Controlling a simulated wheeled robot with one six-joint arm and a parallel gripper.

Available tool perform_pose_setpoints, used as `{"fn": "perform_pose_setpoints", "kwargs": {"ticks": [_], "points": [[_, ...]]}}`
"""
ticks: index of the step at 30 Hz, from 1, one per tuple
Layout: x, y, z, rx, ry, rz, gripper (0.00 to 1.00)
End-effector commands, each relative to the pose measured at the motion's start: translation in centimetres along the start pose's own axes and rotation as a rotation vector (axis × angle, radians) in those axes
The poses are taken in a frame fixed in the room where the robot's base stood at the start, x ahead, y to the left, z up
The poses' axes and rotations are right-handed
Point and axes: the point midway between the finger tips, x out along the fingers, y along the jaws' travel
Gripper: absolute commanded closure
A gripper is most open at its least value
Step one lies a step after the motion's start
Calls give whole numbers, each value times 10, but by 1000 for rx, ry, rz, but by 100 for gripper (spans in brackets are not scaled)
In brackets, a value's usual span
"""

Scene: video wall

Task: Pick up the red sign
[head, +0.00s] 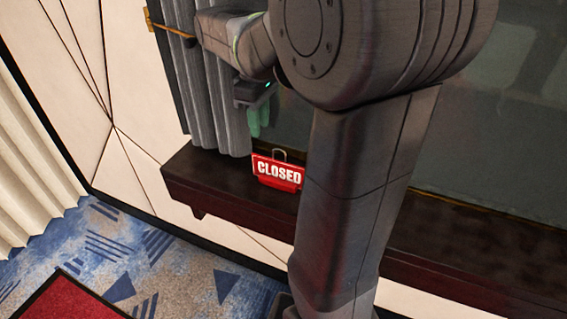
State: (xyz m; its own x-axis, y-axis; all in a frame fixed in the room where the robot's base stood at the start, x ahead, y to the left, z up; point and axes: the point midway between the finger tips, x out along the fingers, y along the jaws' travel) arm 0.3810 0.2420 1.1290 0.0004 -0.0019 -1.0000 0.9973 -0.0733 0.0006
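The red sign (278,173) with white "CLOSED" lettering stands on a dark wooden ledge (225,180), with a thin metal loop on its top edge. My arm's column stands just right of the sign and may cover a little of its right end. My gripper (259,120) shows small above and slightly left of the sign, below my dark wrist, with pale green finger-like parts pointing down. It appears apart from the sign. Its fingers are too small and unclear to tell whether they are open or shut.
A grey curtain (205,95) hangs left of my gripper, down to the ledge. A dark glassy panel (500,130) rises behind the ledge. White wall panels (140,90) and a cream curtain (30,170) are at left. Blue patterned carpet (170,270) and a red mat (75,300) lie below.

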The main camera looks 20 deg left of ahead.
Motion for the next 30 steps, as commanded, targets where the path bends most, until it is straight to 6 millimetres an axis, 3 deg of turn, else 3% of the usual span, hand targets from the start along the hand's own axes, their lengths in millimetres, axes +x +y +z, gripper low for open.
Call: {"fn": "perform_pose_setpoints", "kwargs": {"ticks": [9, 17, 24, 30], "points": [[60, 0, 1, 3, -1, -3, 69], [80, 0, 1, 4, -1, -3, 69], [115, 2, 0, 4, -1, -3, 69], [123, 2, -1, 5, 2, -1, 69]]}}
